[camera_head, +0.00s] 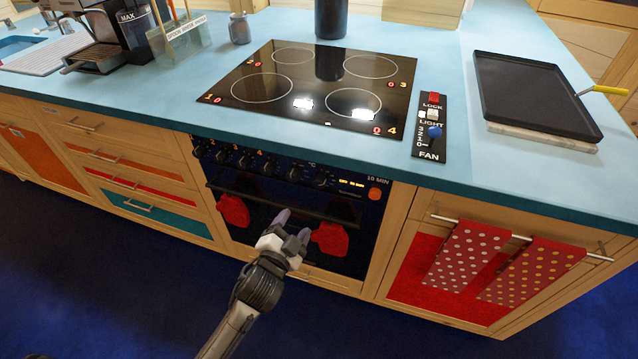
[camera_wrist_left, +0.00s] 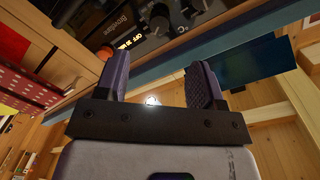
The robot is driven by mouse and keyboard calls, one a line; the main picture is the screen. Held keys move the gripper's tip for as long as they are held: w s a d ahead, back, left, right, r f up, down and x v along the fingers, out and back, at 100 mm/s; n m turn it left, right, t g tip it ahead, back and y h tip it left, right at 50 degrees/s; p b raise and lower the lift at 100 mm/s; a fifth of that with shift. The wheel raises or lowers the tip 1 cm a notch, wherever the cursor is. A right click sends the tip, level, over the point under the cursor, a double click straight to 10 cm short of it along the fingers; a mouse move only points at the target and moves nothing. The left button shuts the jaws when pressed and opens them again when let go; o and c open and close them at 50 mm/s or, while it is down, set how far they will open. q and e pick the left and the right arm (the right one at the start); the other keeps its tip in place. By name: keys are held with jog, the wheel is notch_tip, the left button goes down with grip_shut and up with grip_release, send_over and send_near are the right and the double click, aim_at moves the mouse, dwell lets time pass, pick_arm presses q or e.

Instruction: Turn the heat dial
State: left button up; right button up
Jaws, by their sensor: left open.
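The black oven (camera_head: 290,215) is built in under the hob, with a row of several dark dials along its top panel. A dial near a "°C" mark (camera_head: 293,174) sits right of the numbered dials, with another dial (camera_head: 320,180) beside it. I cannot tell surely which is the heat dial. My left gripper (camera_head: 293,225) is open and empty, in front of the oven door, below the dials and apart from them. In the left wrist view, dials (camera_wrist_left: 159,23) and the lit panel show beyond the open left gripper (camera_wrist_left: 160,72). My right gripper is not in view.
Red mitts (camera_head: 233,210) hang at the oven door handle. The blue counter (camera_head: 445,190) overhangs above the panel. A lit display and an orange button (camera_head: 375,194) sit at the panel's right. Dotted red towels (camera_head: 466,255) hang on a rail to the right.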

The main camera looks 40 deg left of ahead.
aim_at(317, 185)
pick_arm(q)
jog(key=shift+m+t, duration=0.3)
jog(key=shift+m, duration=0.1)
jog(key=x, duration=0.9)
jog(key=b+x, duration=0.1)
jog(key=x, duration=0.3)
jog(key=shift+w+d+r, duration=0.25)
jog(key=shift+w, duration=0.2)
jog(key=c, duration=0.9)
